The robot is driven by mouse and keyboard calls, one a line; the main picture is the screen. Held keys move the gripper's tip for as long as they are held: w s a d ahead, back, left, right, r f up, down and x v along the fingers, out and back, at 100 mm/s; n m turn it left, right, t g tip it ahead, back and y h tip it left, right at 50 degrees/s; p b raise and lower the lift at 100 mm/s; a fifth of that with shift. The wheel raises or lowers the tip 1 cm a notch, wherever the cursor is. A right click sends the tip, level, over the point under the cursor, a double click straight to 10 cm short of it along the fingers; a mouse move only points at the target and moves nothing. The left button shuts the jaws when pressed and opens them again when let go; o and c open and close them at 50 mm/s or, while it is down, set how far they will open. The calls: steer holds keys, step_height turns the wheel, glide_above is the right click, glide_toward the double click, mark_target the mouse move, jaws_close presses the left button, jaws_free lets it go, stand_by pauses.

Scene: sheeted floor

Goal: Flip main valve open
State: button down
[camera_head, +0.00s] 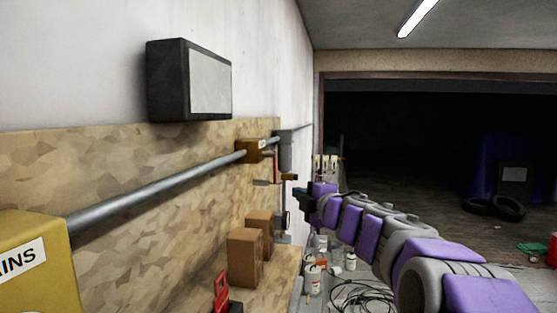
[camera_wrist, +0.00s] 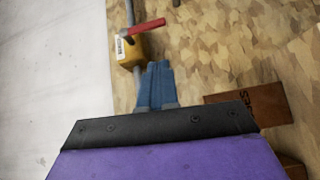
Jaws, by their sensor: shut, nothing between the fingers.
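A yellow valve box (camera_head: 250,151) sits on a grey pipe (camera_head: 150,190) along the chipboard wall. A red lever (camera_head: 275,167) is beside it, small and partly unclear in the head view. In the wrist view, the yellow box (camera_wrist: 129,52) has a white label, and the red lever (camera_wrist: 145,27) lies across the pipe's line. My gripper (camera_head: 303,203) is to the right of the lever in the head view and apart from it. In the wrist view, my gripper's blue fingers (camera_wrist: 156,68) are together and empty, just below the box in the picture.
A large yellow box (camera_head: 30,265) with a label ending "AINS" is at the near left. Cardboard boxes (camera_head: 245,257) stand on a bench along the wall. A dark wall unit (camera_head: 190,80) hangs above. Cable (camera_head: 360,297) and containers lie on the floor.

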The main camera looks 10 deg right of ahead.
steer(key=shift+w+a+r+n+g+y+p, duration=0.15)
steer(key=shift+a+r+n+y, duration=0.15)
steer(key=shift+n, duration=0.2)
steer(key=shift+a+r+n+g+y+p, duration=0.15)
steer(key=shift+a+r+n+y, duration=0.1)
steer(key=shift+n+y, duration=0.2)
steer(key=shift+w, duration=0.1)
steer(key=w+d+p+x, duration=0.1)
steer(key=p+x, duration=0.3)
steer(key=x, duration=0.8)
steer(key=shift+w+d, duration=0.4)
steer(key=shift+d, duration=0.35)
steer(key=shift+f, duration=0.15)
